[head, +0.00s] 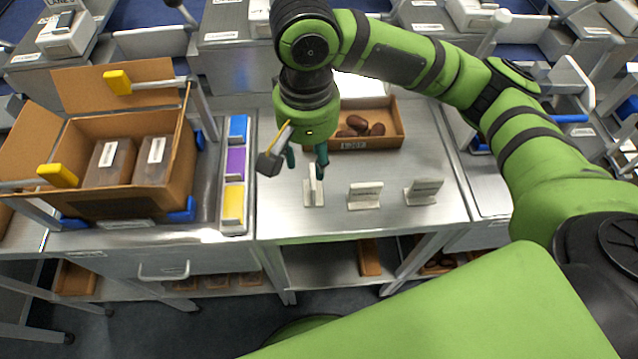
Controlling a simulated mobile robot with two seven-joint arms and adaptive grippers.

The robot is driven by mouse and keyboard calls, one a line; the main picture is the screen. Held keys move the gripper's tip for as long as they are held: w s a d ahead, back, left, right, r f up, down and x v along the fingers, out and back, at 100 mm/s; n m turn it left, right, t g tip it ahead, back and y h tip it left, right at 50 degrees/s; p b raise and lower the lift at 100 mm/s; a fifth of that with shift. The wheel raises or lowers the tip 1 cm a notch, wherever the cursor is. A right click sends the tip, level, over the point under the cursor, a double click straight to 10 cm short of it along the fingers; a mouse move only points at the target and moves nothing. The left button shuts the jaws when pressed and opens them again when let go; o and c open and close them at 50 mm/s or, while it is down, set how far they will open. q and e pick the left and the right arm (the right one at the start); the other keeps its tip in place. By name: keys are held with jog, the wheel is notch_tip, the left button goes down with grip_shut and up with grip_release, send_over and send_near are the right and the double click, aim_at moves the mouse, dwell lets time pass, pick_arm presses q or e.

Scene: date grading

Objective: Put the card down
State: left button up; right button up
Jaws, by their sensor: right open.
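A small white card stand (313,190) is upright on the steel table, seen nearly edge-on. Two similar stands with printed cards, a middle one (364,196) and a right one (423,192), stand to its right. My right gripper (306,170) reaches down from above, its fingers open and apart, just above and behind the left stand. One finger overlaps the stand's top in the picture; I cannot tell whether they touch. I see no card held between the fingers. My left gripper is not in view.
A wooden tray (397,125) of dark dates lies behind the gripper. Blue, purple and yellow blocks sit in a strip (236,217) to the left, beside an open cardboard box (92,208) holding packs. Bare tabletop (290,222) lies in front of the stands.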

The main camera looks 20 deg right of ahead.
aim_at(313, 185)
jog(key=shift+s+d+f, duration=0.15)
jog(key=shift+s+f, duration=0.05)
jog(key=shift+f, duration=0.2)
jog(key=f, duration=0.3)
jog(key=shift+s+d, duration=0.1)
jog(key=shift+d, duration=0.2)
notch_tip(313, 185, down, 2)
jog(key=shift+f, duration=0.3)
jog(key=c, duration=0.3)
grip_shut()
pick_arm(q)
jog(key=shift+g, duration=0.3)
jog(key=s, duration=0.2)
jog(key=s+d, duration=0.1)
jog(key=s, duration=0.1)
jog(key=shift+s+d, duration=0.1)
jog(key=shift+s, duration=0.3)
